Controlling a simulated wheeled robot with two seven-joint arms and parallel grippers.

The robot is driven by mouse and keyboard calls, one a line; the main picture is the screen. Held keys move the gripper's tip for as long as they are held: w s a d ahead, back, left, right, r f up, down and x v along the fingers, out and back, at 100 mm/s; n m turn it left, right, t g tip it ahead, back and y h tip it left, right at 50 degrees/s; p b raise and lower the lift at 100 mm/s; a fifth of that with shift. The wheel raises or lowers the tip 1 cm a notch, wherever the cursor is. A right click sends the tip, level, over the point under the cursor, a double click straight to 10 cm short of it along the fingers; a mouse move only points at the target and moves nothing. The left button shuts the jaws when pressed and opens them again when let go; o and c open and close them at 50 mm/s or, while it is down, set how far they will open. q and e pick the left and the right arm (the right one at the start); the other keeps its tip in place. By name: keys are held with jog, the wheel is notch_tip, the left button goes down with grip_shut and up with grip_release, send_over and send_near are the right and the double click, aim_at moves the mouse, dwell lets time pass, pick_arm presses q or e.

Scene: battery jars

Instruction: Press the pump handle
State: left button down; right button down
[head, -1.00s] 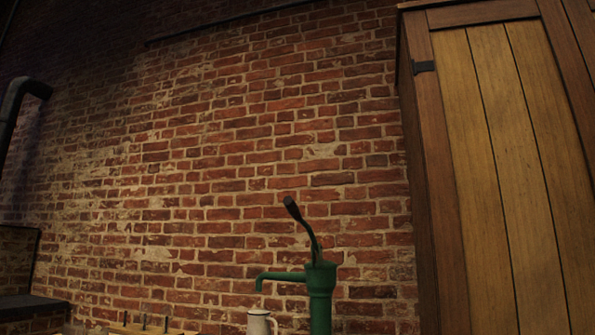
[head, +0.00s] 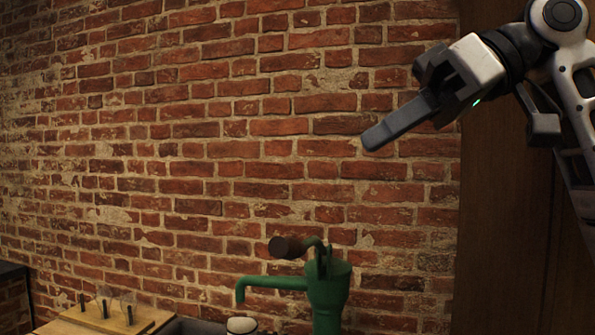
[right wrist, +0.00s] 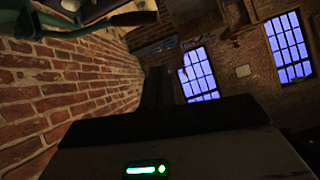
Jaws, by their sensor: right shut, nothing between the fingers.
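The green pump (head: 327,292) stands at the lower middle of the head view, its spout pointing left. Its curved handle (head: 318,243) ends in a dark brown grip (head: 287,247) that points toward me and left. My right gripper (head: 374,141) is shut and empty, up and to the right of the handle, clearly apart from it. Its fingers point down and left. My left gripper is not in view.
A white vessel (head: 241,325) is partly visible below the spout. A wooden board with dark pegs (head: 105,317) lies at the lower left. A brick wall (head: 200,150) stands behind the pump. A dark wooden cabinet side (head: 500,230) is at the right.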

jog(key=a+f+p, duration=0.1)
jog(key=a+f, duration=0.7)
jog(key=a, duration=0.1)
jog(key=shift+w+f, duration=0.4)
jog(key=shift+w, duration=0.05)
jog(key=shift+d, duration=0.1)
dwell(0.3)
